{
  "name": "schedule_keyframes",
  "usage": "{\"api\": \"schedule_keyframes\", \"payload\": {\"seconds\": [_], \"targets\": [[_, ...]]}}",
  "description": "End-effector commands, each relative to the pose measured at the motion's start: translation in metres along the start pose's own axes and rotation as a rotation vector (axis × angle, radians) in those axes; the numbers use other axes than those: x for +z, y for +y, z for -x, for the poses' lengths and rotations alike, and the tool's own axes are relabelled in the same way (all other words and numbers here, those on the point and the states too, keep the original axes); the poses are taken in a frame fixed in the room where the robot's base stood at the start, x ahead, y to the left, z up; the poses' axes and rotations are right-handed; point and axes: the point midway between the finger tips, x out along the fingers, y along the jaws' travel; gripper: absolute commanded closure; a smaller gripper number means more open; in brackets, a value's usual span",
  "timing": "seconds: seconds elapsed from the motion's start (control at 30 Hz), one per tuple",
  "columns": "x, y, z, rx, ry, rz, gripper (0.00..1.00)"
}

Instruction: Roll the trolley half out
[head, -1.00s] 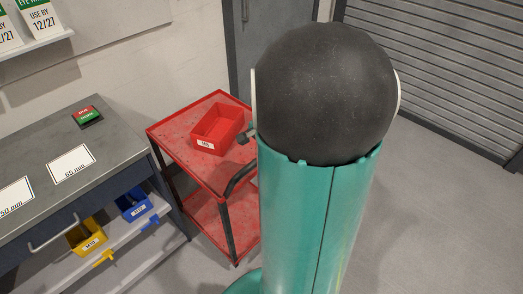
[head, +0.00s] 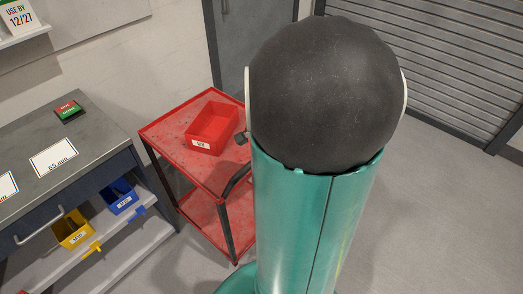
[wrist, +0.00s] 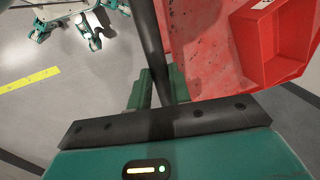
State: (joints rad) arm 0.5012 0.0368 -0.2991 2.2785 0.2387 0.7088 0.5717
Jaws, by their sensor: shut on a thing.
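The red trolley (head: 187,164) stands just right of the grey workbench, in the middle of the head view. It has a top tray, a lower shelf and dark legs. Its black bar handle (head: 236,181) is on the side facing my arm, which partly hides it. In the wrist view the handle (wrist: 153,42) runs down between the two green fingers of my gripper (wrist: 158,90), which is shut on it. The red trolley top (wrist: 200,60) lies to the right there. My gripper is hidden behind my arm in the head view.
A red bin (head: 212,128) sits on the trolley top. The workbench (head: 92,125), with yellow (head: 73,230) and blue (head: 119,196) bins below, stands close on the left. Open grey floor (head: 430,200) lies to the right, before a roller shutter (head: 445,60).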

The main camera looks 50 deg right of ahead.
Motion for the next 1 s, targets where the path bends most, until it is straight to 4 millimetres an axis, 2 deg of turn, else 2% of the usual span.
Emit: {"api": "schedule_keyframes", "payload": {"seconds": [0.27,0.3,0.4,0.77,0.87,1.0], "targets": [[0.0,-0.001,0.0,-0.001,0.0,0.001,1.0],[0.0,-0.001,0.0,-0.001,0.0,0.001,0.78],[0.0,0.0,0.0,-0.001,0.0,0.001,0.59],[0.0,0.002,0.004,-0.002,0.001,0.001,0.59],[0.0,0.001,0.015,-0.004,0.002,0.003,0.59],[0.0,0.001,0.041,-0.006,0.003,0.003,0.59]]}}
